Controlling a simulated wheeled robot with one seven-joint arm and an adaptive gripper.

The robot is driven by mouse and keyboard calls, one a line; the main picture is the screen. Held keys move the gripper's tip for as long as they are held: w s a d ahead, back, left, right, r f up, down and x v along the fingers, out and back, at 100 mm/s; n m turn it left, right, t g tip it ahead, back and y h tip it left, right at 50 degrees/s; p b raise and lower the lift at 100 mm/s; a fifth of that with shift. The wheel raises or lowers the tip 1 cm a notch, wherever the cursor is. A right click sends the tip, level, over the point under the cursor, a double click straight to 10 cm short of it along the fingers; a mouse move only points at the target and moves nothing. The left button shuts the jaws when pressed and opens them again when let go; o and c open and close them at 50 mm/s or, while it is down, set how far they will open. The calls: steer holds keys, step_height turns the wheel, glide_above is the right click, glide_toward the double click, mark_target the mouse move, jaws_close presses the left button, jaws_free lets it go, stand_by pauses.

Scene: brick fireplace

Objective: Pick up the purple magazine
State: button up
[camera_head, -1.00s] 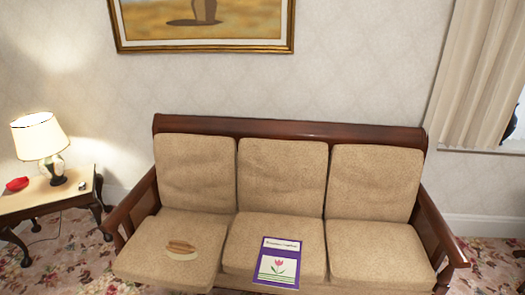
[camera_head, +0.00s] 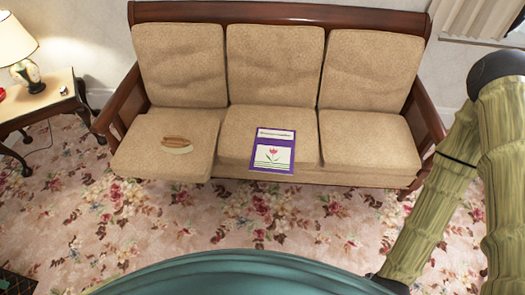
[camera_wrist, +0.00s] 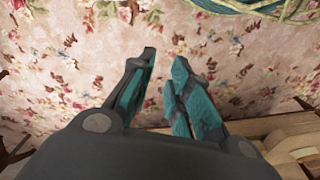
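The purple magazine (camera_head: 258,152) lies flat on the front part of the sofa's middle seat cushion. It has a purple border and a white panel with a pink tulip. My gripper is out of the head view; only my arm shows there at the right. In the wrist view my gripper (camera_wrist: 164,58) has its two teal-padded fingers apart, with only carpet seen between them. It is empty. The magazine does not show in the wrist view.
The tan sofa (camera_head: 365,140) has dark wooden arms and back. A hot-dog-like item (camera_head: 175,147) lies on its left cushion. A side table (camera_head: 45,103) with a lamp (camera_head: 22,45) stands at the left. Flowered carpet (camera_head: 240,215) in front of the sofa is clear.

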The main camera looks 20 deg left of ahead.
steer(key=w+a+f+m+t+y+b, duration=0.2)
steer(key=w+a+f+t+y+b, duration=0.1)
steer(key=w+a+f+b, duration=0.7)
steer(key=m+t+y+b, duration=0.75)
steer(key=t+b, duration=0.25)
steer(key=b, duration=1.9)
glide_toward(272, 163)
steer(key=shift+h, duration=0.35)
steer(key=x, duration=0.2)
steer(key=b+x, duration=0.1)
steer(key=x, duration=0.2)
steer(key=shift+s+a, duration=0.15)
steer(key=shift+a, duration=0.15)
steer(key=shift+f+b+x, duration=0.2)
steer(key=shift+b+x, duration=0.75)
steer(key=shift+b, duration=0.2)
steer(key=b+x, duration=0.1)
steer(key=x, duration=0.1)
steer(key=shift+w+a+b, duration=0.1)
steer(key=shift+w+b, duration=0.25)
steer(key=shift+w, duration=0.1)
steer(key=shift+w+a+r, duration=0.1)
steer(key=shift+w+r, duration=0.05)
steer(key=shift+w, duration=0.05)
jaws_close()
